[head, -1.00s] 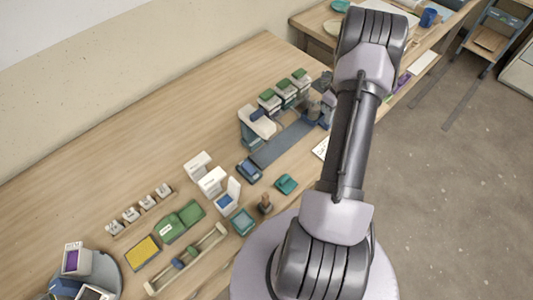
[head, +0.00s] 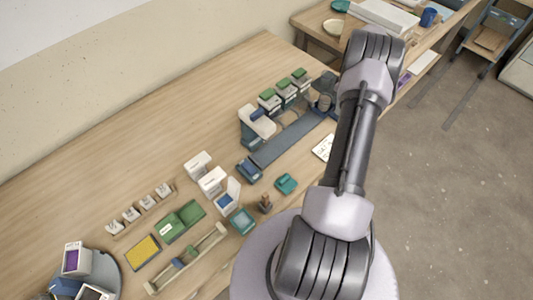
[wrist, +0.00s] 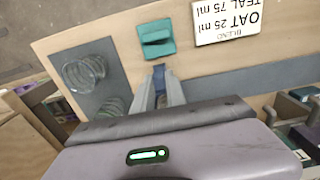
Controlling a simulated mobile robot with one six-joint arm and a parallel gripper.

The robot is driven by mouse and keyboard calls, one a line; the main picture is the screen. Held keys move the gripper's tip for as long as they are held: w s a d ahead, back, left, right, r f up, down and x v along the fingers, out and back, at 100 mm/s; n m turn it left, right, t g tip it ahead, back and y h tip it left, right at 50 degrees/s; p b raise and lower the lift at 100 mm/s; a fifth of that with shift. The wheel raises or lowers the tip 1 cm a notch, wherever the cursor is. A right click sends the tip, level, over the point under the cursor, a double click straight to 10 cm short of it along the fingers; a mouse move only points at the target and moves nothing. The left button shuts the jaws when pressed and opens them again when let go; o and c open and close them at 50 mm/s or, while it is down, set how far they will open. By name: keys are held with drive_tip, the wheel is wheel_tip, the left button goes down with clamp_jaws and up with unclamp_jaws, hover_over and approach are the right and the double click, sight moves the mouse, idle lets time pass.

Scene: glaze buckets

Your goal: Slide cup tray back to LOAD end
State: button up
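In the wrist view, a grey plate that looks like the cup tray (wrist: 105,62) lies at the left, with clear round cups (wrist: 85,72) on it. A blue upright piece (wrist: 159,73) stands beside the plate, between the fingertips of my gripper (wrist: 160,88). I cannot tell whether the fingers press on it or only stand around it. A long blue-grey track (wrist: 225,86) runs off to the right; it also shows in the head view (head: 290,140). In the head view my gripper (head: 323,97) is small and dark at the track's far end, and the tray is hard to make out.
A teal block (wrist: 156,38) and a white blend card (wrist: 226,18) lie beside the track. Several green-topped containers (head: 284,88) and a white machine (head: 257,122) stand along its other side. White boxes (head: 212,180) stand near the track's near end.

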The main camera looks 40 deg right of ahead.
drive_tip(key=o, duration=0.3)
drive_tip(key=shift+o, duration=0.2)
drive_tip(key=shift+r, duration=0.1)
wheel_tip(320, 180, up, 7)
drive_tip(key=p, duration=0.5)
